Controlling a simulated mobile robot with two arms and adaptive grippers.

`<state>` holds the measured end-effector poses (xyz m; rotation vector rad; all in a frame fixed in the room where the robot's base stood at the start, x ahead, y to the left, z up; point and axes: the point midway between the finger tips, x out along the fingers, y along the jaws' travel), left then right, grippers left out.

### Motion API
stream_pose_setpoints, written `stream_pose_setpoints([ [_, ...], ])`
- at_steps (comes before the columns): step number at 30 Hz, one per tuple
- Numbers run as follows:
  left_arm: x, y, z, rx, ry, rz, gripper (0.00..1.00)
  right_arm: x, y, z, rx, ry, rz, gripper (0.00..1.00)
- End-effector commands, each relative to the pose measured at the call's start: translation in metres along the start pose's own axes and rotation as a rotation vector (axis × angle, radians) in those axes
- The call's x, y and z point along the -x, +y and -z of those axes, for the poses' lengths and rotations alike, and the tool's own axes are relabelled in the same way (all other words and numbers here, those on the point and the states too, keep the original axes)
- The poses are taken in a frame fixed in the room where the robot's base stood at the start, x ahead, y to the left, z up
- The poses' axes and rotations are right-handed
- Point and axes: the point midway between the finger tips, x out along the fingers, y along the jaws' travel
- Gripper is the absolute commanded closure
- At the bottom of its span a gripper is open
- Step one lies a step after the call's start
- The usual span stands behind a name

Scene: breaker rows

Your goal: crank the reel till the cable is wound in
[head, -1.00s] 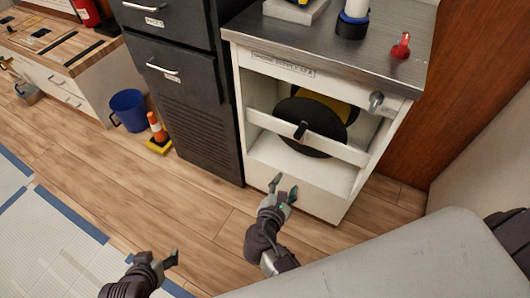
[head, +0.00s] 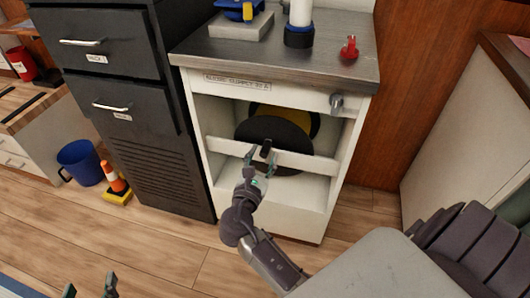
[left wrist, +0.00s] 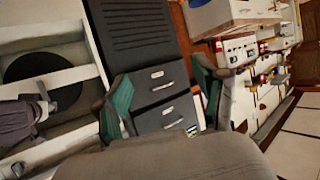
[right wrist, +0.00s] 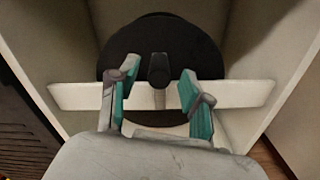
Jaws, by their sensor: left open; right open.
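The reel (head: 287,132) is a dark disc with a yellow part behind it, inside the open white cabinet (head: 235,232). It also shows in the left wrist view (left wrist: 62,72). Its black crank handle (head: 266,147) stands out in front of the white crossbar (head: 312,159). My right gripper (head: 262,158) is open in front of the crossbar. In the right wrist view the crank handle (right wrist: 158,68) shows between its open fingers, with no clear contact. My left gripper (head: 90,290) is open and empty at the lower left. I cannot make out a cable.
A grey knob (head: 337,102) and a steel top (head: 280,55) with a red switch (head: 349,47) belong to the cabinet. A black drawer unit (head: 150,140) stands close on its left. A blue bucket (head: 83,163) and an orange cone (head: 115,178) are on the floor.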

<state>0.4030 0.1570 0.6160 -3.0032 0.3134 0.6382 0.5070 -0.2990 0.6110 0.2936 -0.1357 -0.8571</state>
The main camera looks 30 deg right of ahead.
Motion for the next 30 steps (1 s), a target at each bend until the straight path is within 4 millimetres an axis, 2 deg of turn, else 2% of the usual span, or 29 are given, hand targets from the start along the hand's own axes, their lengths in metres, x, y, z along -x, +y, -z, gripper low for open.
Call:
stream_pose_setpoints([
  [3,-0.002,0.002,0.011,0.0,0.064,-0.004,0.29,-0.016,0.0,0.001,0.0,-0.001,0.0,0.51],
  [6,-0.003,0.002,0.017,0.0,0.096,-0.005,0.29,-0.023,0.0,0.001,0.0,0.0,0.0,0.51],
  [16,-0.003,0.003,0.021,0.0,0.115,-0.006,0.29,-0.027,0.0,0.0,0.0,0.001,-0.001,0.51],
  [17,-0.003,0.003,0.021,0.0,0.115,-0.006,0.29,-0.027,0.0,0.0,0.0,0.001,-0.001,0.53],
  [25,-0.003,0.003,0.021,0.0,0.115,-0.006,0.29,-0.027,0.0,0.0,0.0,0.001,0.0,0.98],
  [30,-0.003,0.003,0.021,0.0,0.115,-0.006,0.29,-0.026,0.0,0.001,0.0,0.001,0.0,1.0],
])
